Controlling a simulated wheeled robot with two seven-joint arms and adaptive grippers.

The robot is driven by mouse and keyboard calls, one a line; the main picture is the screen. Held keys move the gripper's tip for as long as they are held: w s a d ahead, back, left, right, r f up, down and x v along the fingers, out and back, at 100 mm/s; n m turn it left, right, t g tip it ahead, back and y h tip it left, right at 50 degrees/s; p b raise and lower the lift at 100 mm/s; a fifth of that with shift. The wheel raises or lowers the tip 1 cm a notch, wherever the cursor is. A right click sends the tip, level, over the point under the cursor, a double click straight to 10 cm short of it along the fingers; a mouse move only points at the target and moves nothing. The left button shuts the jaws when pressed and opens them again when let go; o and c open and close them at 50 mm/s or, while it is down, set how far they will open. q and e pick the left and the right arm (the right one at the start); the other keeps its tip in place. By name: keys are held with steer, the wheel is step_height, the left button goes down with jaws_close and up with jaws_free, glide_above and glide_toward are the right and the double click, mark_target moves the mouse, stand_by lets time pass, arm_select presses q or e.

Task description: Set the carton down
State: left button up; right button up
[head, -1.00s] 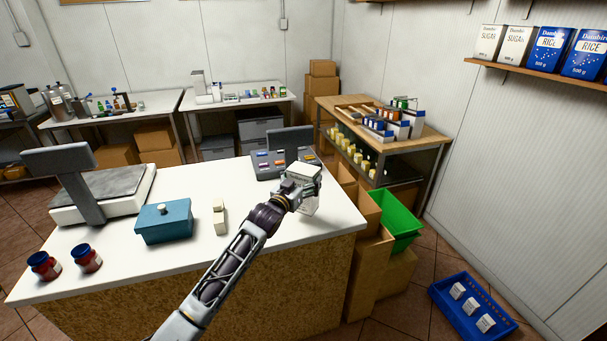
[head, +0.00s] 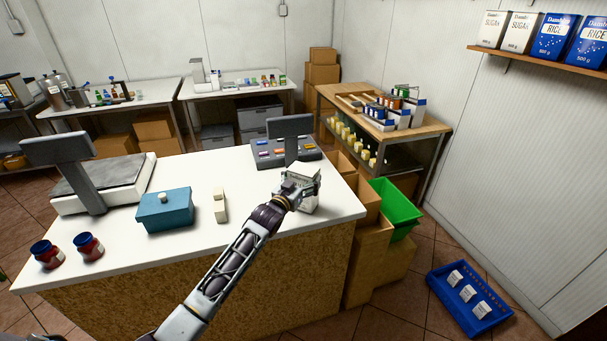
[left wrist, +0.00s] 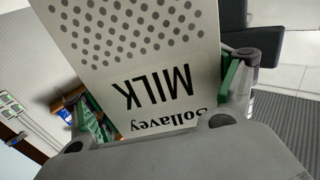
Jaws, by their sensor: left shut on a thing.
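A white milk carton (head: 308,191) is at the right end of the white counter (head: 250,212), in front of the cash register. My left gripper (head: 294,188) is shut on it from the near left side and hides part of it. In the left wrist view the carton (left wrist: 150,50) fills the middle, with the word MILK upside down, between the fingers of the left gripper (left wrist: 170,105). The carton's bottom edge is near the counter top; I cannot tell if it touches. My right gripper is not in view.
The cash register (head: 285,150) stands just behind the carton. A blue-green box (head: 165,211), a small pale block (head: 220,208), a scale (head: 100,185) and two jars (head: 88,246) stand left. A green bin (head: 398,210) and blue crate (head: 470,300) are right, below the counter.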

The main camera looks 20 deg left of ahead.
arm_select(q)
steer(key=shift+f, duration=0.1)
stand_by(0.4)
steer(key=o, duration=1.8)
steer(key=shift+s+f, duration=0.1)
steer(key=shift+f, duration=0.1)
steer(key=shift+c, duration=0.2)
steer(key=shift+s+a, duration=0.2)
steer(key=shift+s, duration=0.7)
steer(key=s+a, duration=0.2)
steer(key=s, duration=0.8)
steer(key=shift+b, duration=0.35)
